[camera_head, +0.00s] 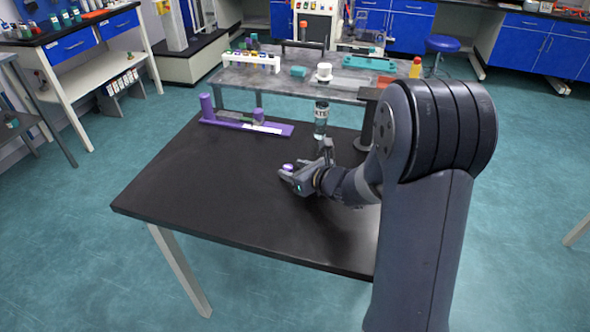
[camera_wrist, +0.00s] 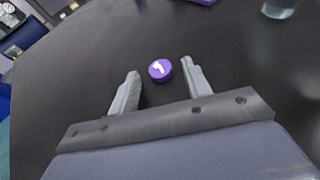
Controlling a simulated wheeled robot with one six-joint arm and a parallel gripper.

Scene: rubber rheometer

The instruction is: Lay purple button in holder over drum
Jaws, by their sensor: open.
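The purple button (camera_wrist: 160,71) lies on the black table, a small round disc with a white mark on top. In the wrist view it is between the tips of my gripper (camera_wrist: 160,80), nearer the right finger. My gripper is open, with a gap between the button and the left finger. In the head view the button (camera_head: 288,168) shows at the tips of my gripper (camera_head: 287,176). A purple device with an upright drum (camera_head: 206,106) and a flat base (camera_head: 270,127) stands at the table's back left. I cannot make out the holder over the drum clearly.
A clear glass jar (camera_head: 321,120) stands behind my gripper at the table's back edge. A dark stand (camera_head: 367,120) is right of it. A grey bench with a tube rack (camera_head: 250,60) is behind. The black table's front and left (camera_head: 210,190) are bare.

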